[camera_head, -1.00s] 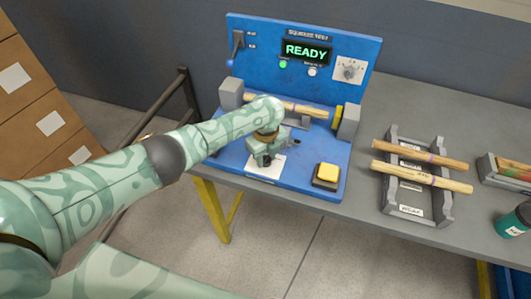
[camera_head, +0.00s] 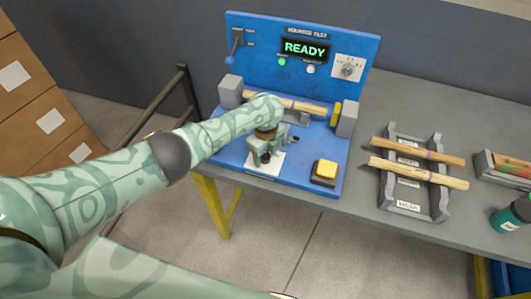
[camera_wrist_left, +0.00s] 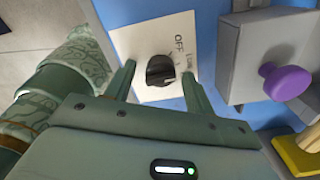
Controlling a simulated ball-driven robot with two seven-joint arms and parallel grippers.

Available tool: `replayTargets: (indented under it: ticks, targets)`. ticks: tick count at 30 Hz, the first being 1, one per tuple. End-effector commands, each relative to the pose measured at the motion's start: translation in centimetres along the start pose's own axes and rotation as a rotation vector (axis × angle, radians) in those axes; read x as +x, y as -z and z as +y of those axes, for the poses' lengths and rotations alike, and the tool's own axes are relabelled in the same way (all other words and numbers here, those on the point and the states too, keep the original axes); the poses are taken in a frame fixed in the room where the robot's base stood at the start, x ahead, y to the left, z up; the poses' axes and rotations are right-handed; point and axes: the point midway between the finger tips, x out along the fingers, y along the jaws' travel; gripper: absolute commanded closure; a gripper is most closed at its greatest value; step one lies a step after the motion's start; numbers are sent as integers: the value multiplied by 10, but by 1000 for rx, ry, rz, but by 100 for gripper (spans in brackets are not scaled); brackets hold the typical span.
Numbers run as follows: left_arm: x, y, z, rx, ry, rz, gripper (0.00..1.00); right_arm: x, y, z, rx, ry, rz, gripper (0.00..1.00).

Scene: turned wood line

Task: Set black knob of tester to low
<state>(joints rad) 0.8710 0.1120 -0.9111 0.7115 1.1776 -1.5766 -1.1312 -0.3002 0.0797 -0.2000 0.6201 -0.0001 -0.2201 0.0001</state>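The blue tester (camera_head: 215,128) stands on the grey bench with a lit READY display. Its black knob (camera_wrist_left: 159,71) sits on a white plate (camera_wrist_left: 124,42) marked OFF, with a second, partly readable label beside it. The white plate also shows in the head view (camera_head: 275,165), low on the tester's base. My left gripper (camera_head: 264,154) is down over this plate. In the left wrist view its two fingers stand apart on either side of the knob, with gaps visible. I cannot tell the knob's exact setting. My right gripper is not in view.
A wooden piece (camera_head: 298,107) lies across the tester between grey blocks. A yellow button (camera_head: 326,168) is to the right of the gripper. A purple knob (camera_wrist_left: 288,82) is near the right finger. A grey rack (camera_head: 441,205) with wooden pieces and a green bottle (camera_head: 509,218) stand further right.

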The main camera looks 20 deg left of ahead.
Motion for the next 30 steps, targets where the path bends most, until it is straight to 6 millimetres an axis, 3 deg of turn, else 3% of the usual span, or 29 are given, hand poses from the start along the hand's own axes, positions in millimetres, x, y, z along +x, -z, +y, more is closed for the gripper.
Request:
replayTargets:
  ticks: [7,11,24,30]
  targets:
    - [-2,0,0,0,1,-1,46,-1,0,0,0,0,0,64]
    - [-15,0,0,0,2,-1,46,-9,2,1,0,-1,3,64]
    - [-128,0,-1,1,4,-1,46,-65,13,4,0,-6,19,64]
    - [-157,0,-1,1,2,-1,46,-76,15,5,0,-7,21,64]
